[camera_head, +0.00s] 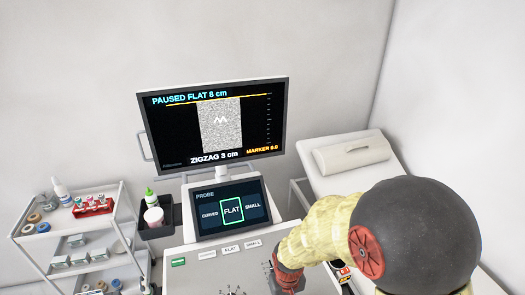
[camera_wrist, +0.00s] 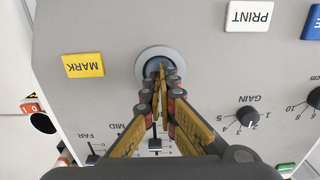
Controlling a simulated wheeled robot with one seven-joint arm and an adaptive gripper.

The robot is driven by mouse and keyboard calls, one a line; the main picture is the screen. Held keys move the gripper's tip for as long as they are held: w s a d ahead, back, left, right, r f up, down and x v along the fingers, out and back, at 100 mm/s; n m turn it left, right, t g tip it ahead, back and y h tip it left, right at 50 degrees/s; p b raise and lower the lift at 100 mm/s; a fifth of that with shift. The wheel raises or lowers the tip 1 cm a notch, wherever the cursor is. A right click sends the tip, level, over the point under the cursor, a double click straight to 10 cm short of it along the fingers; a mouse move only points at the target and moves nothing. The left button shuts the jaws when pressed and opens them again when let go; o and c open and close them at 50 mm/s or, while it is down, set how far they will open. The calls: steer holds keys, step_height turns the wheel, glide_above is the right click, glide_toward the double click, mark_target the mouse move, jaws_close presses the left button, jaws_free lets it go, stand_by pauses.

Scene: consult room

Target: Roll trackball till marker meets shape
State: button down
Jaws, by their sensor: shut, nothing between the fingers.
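The trackball (camera_wrist: 148,67) sits in a round grey ring on the console, in the wrist view. My gripper (camera_wrist: 160,74) is shut and empty, with its fingertips over the ball and hiding much of it. Whether the tips touch the ball, I cannot tell. In the head view my gripper (camera_head: 289,277) is partly hidden by my arm. The monitor (camera_head: 215,120) reads "PAUSED FLAT 8 cm", "ZIGZAG 3 cm" and "MARKER 0.0". A white zigzag shape (camera_head: 221,120) shows in the grey scan image. A yellow marker line (camera_head: 200,103) lies across the top of that image.
The wrist view shows a yellow MARK key (camera_wrist: 84,65), a white PRINT key (camera_wrist: 249,16), a GAIN knob (camera_wrist: 247,117) and sliders (camera_wrist: 155,145) around the ball. A probe touchscreen (camera_head: 231,209) stands below the monitor. A cart (camera_head: 82,235) is left; a couch (camera_head: 335,170) is right.

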steer(key=shift+s+d, duration=0.15)
steer(key=shift+s, duration=0.35)
steer(key=shift+r, duration=0.1)
stand_by(0.3)
steer(key=shift+r+p, duration=2)
steer(key=shift+r, duration=0.4)
steer(key=shift+w+a+f+b, duration=0.1)
steer(key=shift+w+f+b, duration=0.25)
steer(key=shift+f, duration=0.4)
steer(key=shift+w+a+f+b, duration=0.15)
steer(key=shift+w+f, duration=0.3)
steer(key=shift+f, duration=0.3)
steer(key=shift+f+b, duration=0.6)
steer(key=shift+f, duration=0.4)
stand_by(1.2)
